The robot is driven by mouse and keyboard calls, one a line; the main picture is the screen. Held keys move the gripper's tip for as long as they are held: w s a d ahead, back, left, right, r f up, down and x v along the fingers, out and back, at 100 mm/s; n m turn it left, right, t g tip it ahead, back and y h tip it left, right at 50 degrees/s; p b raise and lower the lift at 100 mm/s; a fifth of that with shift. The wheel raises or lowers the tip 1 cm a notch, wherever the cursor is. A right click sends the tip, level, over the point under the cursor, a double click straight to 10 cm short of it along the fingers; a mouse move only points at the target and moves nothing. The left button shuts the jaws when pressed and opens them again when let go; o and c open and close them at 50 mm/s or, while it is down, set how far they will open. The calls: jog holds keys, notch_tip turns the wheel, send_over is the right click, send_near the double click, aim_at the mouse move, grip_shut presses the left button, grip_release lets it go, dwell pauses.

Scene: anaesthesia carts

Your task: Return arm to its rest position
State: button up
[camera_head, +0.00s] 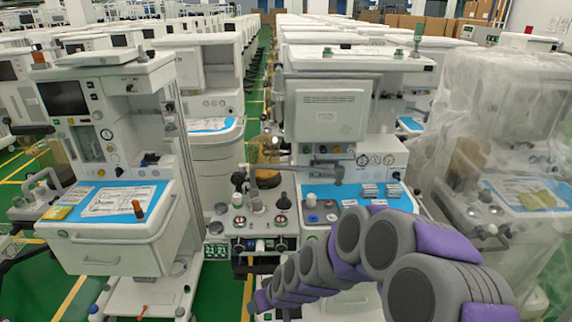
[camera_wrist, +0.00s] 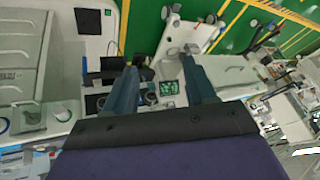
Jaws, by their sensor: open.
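My gripper (camera_wrist: 160,68) shows in the wrist view with its two dark fingers spread apart and nothing between them. Below and beyond it are the green floor, a white cart base and a dark box with a green-lit display. In the head view my purple and grey arm reaches from the lower right across the front of the middle anaesthesia cart (camera_head: 325,113). Its far end is low, near the bottom centre, and my gripper's fingers cannot be made out there.
A left anaesthesia cart (camera_head: 112,245) with a blue-topped drawer stands close by. A cart under clear plastic wrap (camera_head: 500,110) stands at right. Rows of carts fill the back. A narrow strip of green floor (camera_head: 255,98) with yellow lines runs between them.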

jog(key=s+d+r+m+g+h, duration=0.1)
jog(key=s+d+r, duration=0.4)
jog(key=s, duration=0.5)
jog(key=s+d+r+m+g+h, duration=0.2)
jog(key=s+d+r, duration=0.4)
jog(key=s+d, duration=0.2)
jog(key=s+d+r+m+g+h, duration=0.1)
jog(key=s+d+r, duration=0.4)
jog(key=s, duration=0.7)
jog(key=shift+s+d+r+m+g+h, duration=0.2)
jog(key=shift+s+d+m+g+h, duration=0.2)
jog(key=shift+d+m+g, duration=0.45)
jog(key=shift+w+d, duration=0.1)
jog(key=shift+d, duration=0.05)
